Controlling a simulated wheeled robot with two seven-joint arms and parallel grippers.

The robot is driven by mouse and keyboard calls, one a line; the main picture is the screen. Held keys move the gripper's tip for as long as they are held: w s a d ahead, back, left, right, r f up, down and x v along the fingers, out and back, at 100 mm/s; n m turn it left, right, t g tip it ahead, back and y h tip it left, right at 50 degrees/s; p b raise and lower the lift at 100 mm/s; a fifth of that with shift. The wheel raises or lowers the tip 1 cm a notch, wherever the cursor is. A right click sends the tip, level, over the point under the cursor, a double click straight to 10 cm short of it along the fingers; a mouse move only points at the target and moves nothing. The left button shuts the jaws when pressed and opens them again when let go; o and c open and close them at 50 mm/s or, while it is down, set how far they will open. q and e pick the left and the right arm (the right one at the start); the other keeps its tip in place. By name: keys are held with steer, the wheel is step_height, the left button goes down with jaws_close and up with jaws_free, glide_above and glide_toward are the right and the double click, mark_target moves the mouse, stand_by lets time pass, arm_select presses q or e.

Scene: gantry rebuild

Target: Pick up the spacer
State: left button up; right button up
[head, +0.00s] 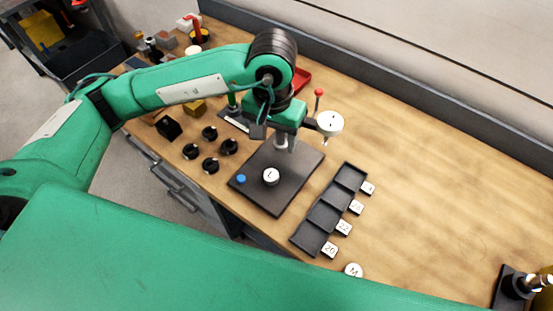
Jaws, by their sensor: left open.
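My left gripper (259,126) hangs below the wrist of my green arm, over the far end of a dark base plate (258,197). Its jaws are open, partly hidden by the wrist, and I see nothing between them. I cannot tell for sure which thing is the spacer. Several small black round pieces (210,165) stand on the wooden bench left of the plate, apart from the gripper. A white disc marked L (271,176) and a small blue disc (241,179) sit on the plate. My right gripper is not in view.
A dark tray (309,238) with several empty-looking compartments lies right of the plate, with numbered tags beside it. A white disc (330,123) and a red-knobbed lever (318,93) stand near the gripper. The right bench is mostly clear.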

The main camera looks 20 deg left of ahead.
arm_select(q)
steer(key=p, duration=0.2)
glide_above(271, 175)
steer(key=f, duration=0.6)
steer(key=shift+w+d+f, duration=0.2)
steer(key=shift+d, duration=0.05)
step_height(271, 175, down, 2)
steer(key=shift+f+p, duration=0.1)
steer(key=shift+p, duration=0.55)
steer(key=shift+s+a+f+p, duration=0.1)
steer(key=shift+a+f+p, duration=0.05)
steer(key=shift+f+p, duration=0.25)
steer(key=f+p, duration=0.1)
steer(key=f, duration=0.2)
steer(key=shift+s+a+p, duration=0.15)
steer(key=shift+s+p, duration=0.05)
steer(key=shift+p, duration=0.15)
steer(key=shift+f, duration=0.45)
steer(key=shift+w, duration=0.1)
steer(key=shift+c, duration=1.1)
steer(key=c, duration=0.9)
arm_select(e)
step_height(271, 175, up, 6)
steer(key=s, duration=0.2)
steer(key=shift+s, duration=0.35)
arm_select(q)
steer(key=shift+c, duration=0.2)
